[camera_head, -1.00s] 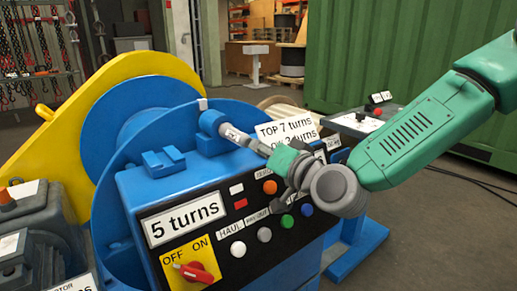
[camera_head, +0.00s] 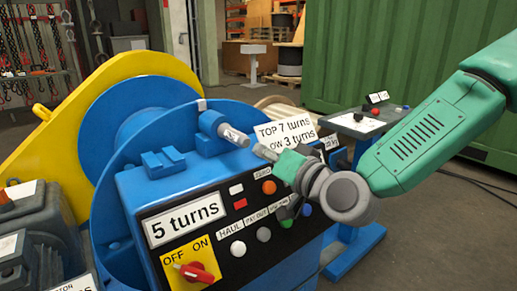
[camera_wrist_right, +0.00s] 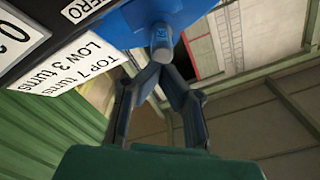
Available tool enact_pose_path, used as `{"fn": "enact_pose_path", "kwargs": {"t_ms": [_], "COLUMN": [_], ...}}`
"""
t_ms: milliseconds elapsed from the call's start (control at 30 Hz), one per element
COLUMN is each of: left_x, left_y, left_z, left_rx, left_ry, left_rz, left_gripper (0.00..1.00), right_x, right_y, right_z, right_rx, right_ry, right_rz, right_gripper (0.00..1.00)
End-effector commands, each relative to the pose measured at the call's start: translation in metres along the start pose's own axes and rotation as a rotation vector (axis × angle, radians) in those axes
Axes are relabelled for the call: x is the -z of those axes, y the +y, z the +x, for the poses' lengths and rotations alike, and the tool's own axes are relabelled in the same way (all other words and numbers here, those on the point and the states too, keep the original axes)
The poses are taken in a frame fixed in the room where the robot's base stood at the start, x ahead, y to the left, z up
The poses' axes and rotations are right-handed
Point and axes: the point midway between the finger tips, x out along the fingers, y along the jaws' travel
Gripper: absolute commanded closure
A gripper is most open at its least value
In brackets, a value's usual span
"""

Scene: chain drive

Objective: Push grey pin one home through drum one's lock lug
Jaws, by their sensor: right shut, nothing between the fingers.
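Grey pin one (camera_head: 235,137) sits in the blue lock lug (camera_head: 210,123) beside the flange of the blue drum (camera_head: 125,130). A short grey length of the pin sticks out of the lug toward my right gripper. My right gripper (camera_head: 262,151) is shut and empty, its tips a small gap away from the pin's outer end. In the right wrist view, the pin's round end (camera_wrist_right: 161,42) shows just beyond the closed fingertips (camera_wrist_right: 161,67). How deep the pin goes inside the lug is hidden. My left gripper is not in view.
The blue control box (camera_head: 255,270) with buttons and a red switch (camera_head: 194,271) lies below the pin and gripper. A "TOP 7 turns" sign (camera_head: 286,131) stands close behind my fingers. A yellow side plate (camera_head: 50,150) stands at left. A small pedestal panel (camera_head: 360,123) stands behind my right arm.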

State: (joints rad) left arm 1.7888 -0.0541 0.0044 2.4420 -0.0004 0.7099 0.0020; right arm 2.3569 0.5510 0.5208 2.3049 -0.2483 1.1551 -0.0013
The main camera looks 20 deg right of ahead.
Motion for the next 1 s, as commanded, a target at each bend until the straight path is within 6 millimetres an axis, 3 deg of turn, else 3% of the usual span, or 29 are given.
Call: {"fn": "enact_pose_path", "kwargs": {"t_ms": [500,733,867,967,1000], "left_x": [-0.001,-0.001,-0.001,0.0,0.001], "left_y": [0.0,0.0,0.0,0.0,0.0], "left_z": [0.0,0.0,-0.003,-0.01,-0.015], "left_rx": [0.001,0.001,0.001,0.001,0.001], "left_ry": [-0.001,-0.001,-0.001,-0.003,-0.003], "left_rz": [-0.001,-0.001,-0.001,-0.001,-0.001], "left_gripper": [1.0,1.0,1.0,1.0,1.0], "right_x": [0.067,0.08,0.067,0.033,0.013], "right_y": [-0.046,-0.055,-0.048,-0.025,-0.012], "right_z": [0.002,0.002,0.003,0.001,-0.002], "right_rx": [0.002,0.0,-0.021,-0.076,-0.108], "right_ry": [0.005,0.001,-0.031,-0.118,-0.168], "right_rz": [0.003,0.005,-0.002,-0.019,-0.029], "right_gripper": [1.0,1.0,1.0,1.0,1.0]}}
